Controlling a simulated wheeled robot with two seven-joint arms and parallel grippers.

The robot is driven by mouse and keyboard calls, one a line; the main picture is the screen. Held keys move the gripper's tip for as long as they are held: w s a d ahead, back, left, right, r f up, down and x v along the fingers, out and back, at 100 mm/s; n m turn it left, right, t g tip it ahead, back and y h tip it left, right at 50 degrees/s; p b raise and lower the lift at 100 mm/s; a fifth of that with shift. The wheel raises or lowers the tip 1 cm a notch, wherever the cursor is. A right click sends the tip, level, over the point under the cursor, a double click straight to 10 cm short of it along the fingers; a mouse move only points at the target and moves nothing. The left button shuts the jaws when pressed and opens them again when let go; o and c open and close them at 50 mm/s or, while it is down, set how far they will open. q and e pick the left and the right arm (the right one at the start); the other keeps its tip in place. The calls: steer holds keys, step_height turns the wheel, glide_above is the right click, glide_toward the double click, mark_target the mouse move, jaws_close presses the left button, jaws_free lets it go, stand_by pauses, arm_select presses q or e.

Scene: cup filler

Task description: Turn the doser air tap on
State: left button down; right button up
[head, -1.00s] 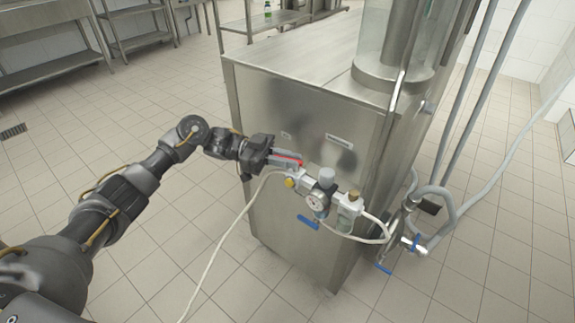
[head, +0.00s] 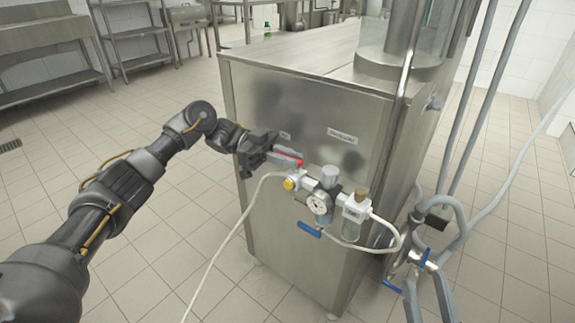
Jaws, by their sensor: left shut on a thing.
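The air tap's red lever (head: 286,157) is on the left end of the air unit, on the side of the steel machine. My left gripper (head: 288,160) is shut on the red lever, its fingers covering part of it. A yellow-knobbed fitting (head: 290,183), a round gauge (head: 319,204) and a filter bowl (head: 354,218) sit in line to its right.
The steel machine (head: 290,100) fills the middle. A blue lever (head: 309,229) hangs below the gauge. A blue-handled valve (head: 424,258) and grey hoses (head: 462,215) are at the right. A pale hose (head: 232,235) drops to the floor. The tiled floor at left is clear.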

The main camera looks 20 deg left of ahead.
arm_select(q)
steer(key=shift+s+d+f+b, duration=0.1)
steer(key=shift+d+f+b, duration=0.1)
steer(key=shift+b, duration=0.15)
arm_select(e)
steer(key=shift+s+d+r+t, duration=0.4)
steer(key=shift+d+r+t, duration=0.25)
steer(key=shift+t, duration=0.25)
steer(key=shift+d+f, duration=0.1)
arm_select(q)
steer(key=c, duration=1.4)
jaws_free()
steer(key=shift+r, duration=0.1)
steer(key=shift+c, duration=0.2)
steer(key=shift+a, duration=0.1)
steer(key=shift+a, duration=0.1)
